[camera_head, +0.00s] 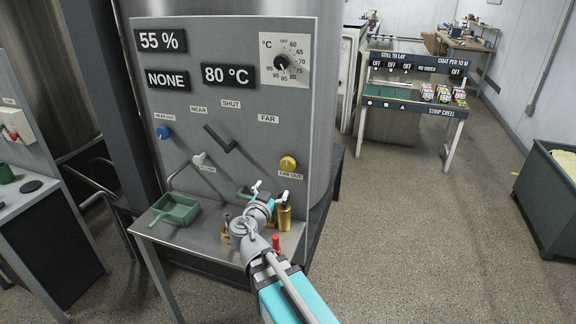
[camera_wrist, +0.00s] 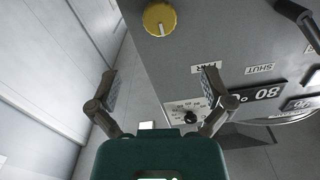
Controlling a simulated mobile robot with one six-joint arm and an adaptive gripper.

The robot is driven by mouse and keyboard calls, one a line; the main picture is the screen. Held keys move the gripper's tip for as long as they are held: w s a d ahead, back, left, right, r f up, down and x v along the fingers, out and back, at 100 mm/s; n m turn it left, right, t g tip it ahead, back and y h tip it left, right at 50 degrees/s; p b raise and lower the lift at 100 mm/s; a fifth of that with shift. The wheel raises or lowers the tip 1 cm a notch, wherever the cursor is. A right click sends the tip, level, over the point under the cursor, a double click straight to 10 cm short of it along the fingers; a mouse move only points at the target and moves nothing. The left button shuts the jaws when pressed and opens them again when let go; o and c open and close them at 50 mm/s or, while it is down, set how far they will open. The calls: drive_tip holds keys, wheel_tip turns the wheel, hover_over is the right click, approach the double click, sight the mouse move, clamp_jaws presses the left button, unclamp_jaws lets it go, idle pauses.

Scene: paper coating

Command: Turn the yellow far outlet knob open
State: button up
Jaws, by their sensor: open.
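The yellow far outlet knob (camera_head: 288,163) is on the lower right of the grey panel, above the label "FAR OUT" (camera_head: 291,175). My gripper (camera_head: 269,190) is in front of the panel, below and left of the knob in the head view. In the wrist view my gripper (camera_wrist: 160,84) has its two fingers wide apart with nothing between them. The knob lies beyond the fingertips, apart from them.
A blue knob (camera_head: 163,132), a pale drain knob (camera_head: 199,158) and a black lever (camera_head: 221,139) are on the panel. The shelf below holds a green tray (camera_head: 175,211), a small bottle (camera_head: 225,230), a brass cylinder (camera_head: 284,217) and a red-topped item (camera_head: 276,244). Open floor lies right.

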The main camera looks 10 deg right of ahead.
sight(287, 166)
drive_tip(key=shift+w, duration=0.1)
drive_tip(key=x, duration=1.3)
drive_tip(key=shift+w+d, duration=0.2)
drive_tip(key=shift+d, duration=0.05)
drive_tip(key=shift+c, duration=0.3)
drive_tip(key=c, duration=1)
